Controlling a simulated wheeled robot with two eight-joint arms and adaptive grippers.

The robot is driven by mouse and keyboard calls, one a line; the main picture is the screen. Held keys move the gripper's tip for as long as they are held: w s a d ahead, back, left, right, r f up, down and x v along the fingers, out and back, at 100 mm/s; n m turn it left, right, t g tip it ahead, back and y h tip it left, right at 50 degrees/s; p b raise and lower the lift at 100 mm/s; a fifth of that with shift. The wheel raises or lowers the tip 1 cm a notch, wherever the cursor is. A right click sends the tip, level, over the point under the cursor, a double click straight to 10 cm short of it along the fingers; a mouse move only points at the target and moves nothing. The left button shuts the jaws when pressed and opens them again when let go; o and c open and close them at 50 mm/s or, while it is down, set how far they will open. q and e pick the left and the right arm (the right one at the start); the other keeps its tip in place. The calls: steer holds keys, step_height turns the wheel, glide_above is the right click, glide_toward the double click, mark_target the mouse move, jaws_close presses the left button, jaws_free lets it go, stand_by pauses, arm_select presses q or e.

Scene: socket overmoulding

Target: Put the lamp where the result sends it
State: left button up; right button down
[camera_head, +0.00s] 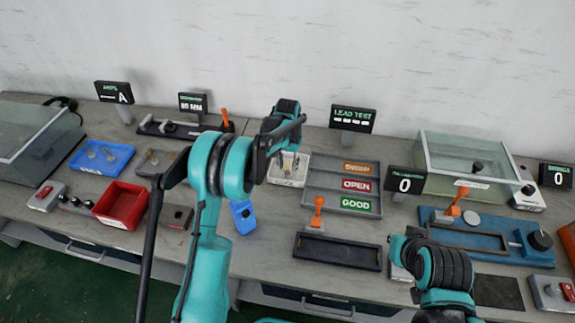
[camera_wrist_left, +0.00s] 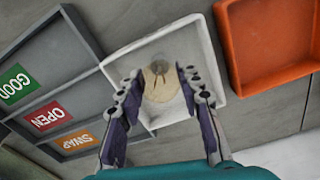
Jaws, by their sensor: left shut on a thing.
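In the head view my left gripper (camera_head: 288,160) is at the white tray (camera_head: 284,181); the lamp is too small to make out there. The grey sorting tray (camera_head: 320,182) has bays labelled SWAP, OPEN and GOOD, right of my gripper. The LEAD TEST display (camera_head: 352,118) shows small white marks I cannot read. My right arm shows at lower right; its fingertips are unclear.
A red bin (camera_head: 121,205) and a blue tray (camera_head: 101,156) with small parts are at left. A black tray (camera_head: 338,251) with an orange-handled lever lies in front of the sorting tray. A clear-lidded box (camera_head: 468,160) and a blue fixture (camera_head: 480,232) are at right.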

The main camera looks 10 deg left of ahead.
arm_select(q)
steer(key=o, duration=1.1)
steer(key=shift+c, duration=0.2)
